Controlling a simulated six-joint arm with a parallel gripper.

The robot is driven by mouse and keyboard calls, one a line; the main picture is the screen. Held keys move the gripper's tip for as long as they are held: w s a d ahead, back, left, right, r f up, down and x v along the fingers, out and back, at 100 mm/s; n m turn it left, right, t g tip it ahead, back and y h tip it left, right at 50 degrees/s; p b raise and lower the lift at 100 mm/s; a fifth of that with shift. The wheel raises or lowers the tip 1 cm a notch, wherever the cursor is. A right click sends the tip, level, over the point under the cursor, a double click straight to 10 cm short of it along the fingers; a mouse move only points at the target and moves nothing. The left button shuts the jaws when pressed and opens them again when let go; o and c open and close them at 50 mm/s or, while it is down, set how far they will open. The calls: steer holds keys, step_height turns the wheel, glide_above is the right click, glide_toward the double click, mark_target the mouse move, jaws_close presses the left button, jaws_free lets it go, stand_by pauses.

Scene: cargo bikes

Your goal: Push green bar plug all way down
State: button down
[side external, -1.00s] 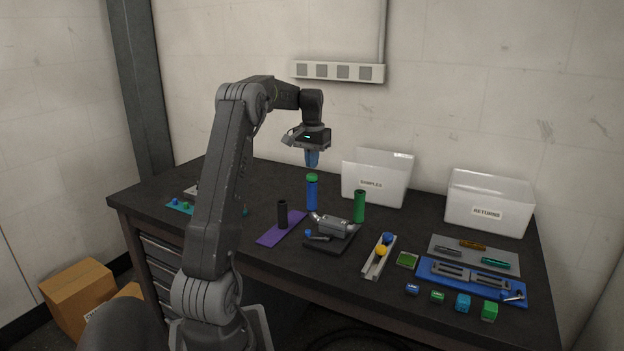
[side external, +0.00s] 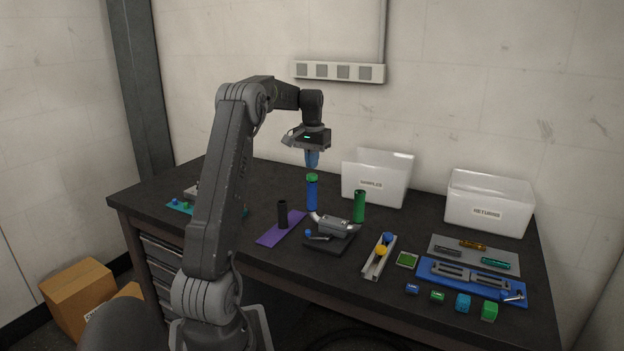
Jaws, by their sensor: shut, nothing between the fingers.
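The green bar plug (side external: 312,177) sits as a green cap at the top of an upright blue tube (side external: 312,196) near the middle of the table. A dark gap or band shows just under the cap; how deep the plug sits is too small to tell. My gripper (side external: 312,166) points straight down above the plug, its blue fingers shut and empty. The fingertips are just over the plug, with a small gap in between.
A green tube (side external: 359,206) and a grey clamp device (side external: 333,227) stand close by on the right. A black cylinder (side external: 282,214) stands on a purple mat (side external: 270,238). White SAMPLES (side external: 390,190) and RETURNS (side external: 488,225) bins stand behind. Blue fixture (side external: 430,272) lies at right.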

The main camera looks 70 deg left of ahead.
mark_target(312, 175)
steer(key=shift+f, duration=0.2)
steer(key=shift+f, duration=0.8)
steer(key=shift+f, duration=0.2)
steer(key=shift+f, duration=0.3)
steer(key=shift+r, duration=3.1)
